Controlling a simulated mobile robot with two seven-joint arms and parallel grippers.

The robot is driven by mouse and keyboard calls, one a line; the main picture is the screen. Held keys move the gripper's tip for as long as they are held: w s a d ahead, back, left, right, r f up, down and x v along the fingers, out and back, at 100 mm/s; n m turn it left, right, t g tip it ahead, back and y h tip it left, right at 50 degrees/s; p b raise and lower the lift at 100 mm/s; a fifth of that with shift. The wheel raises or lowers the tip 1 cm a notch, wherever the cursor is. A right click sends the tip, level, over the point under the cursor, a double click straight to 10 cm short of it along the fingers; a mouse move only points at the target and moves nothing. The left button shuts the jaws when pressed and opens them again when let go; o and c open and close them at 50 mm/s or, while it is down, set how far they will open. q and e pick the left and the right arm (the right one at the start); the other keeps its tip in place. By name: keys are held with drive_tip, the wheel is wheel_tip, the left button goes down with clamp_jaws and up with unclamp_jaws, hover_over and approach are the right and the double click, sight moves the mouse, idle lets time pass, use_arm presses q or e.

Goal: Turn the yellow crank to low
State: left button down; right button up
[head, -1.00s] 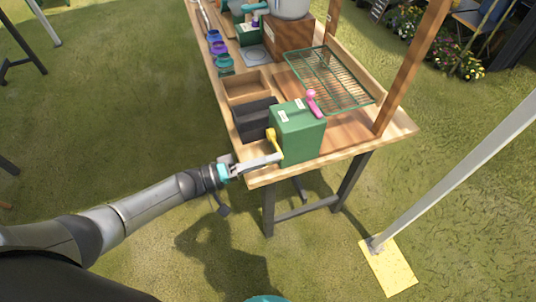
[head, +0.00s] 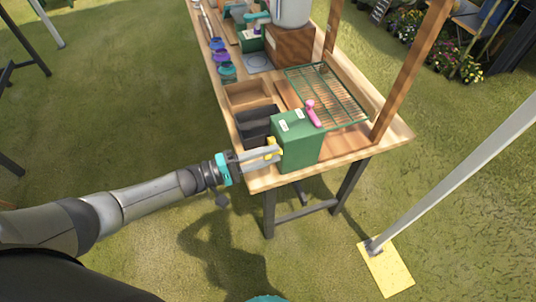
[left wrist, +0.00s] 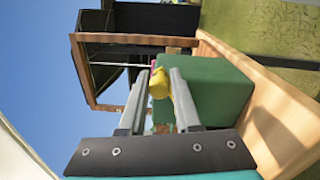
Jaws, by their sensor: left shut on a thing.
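My left gripper (head: 270,153) reaches in from the left and is shut on the yellow crank. In the left wrist view the crank's yellow knob (left wrist: 159,85) shows between the fingers, beside the green box (left wrist: 218,88). The fingers hide part of the crank. My right gripper is not in view.
The wooden table (head: 347,146) carries a black bin (head: 257,125), a wooden tray (head: 247,94) and a green wire rack (head: 330,92) near the box. A wooden post (head: 408,75) rises at the right. Grass lies open to the left.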

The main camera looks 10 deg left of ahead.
use_arm(q)
drive_tip(key=shift+w+r, duration=0.25)
drive_tip(key=shift+r, duration=0.15)
drive_tip(key=c, duration=1)
unclamp_jaws()
drive_tip(key=o, duration=0.3)
drive_tip(key=shift+s+f, duration=0.15)
drive_tip(key=shift+f, duration=0.1)
drive_tip(key=shift+o, duration=0.2)
drive_tip(key=b+v, duration=0.1)
drive_tip(key=v, duration=1.4)
drive_tip(key=shift+b, duration=0.4)
drive_tip(key=shift+a, duration=0.1)
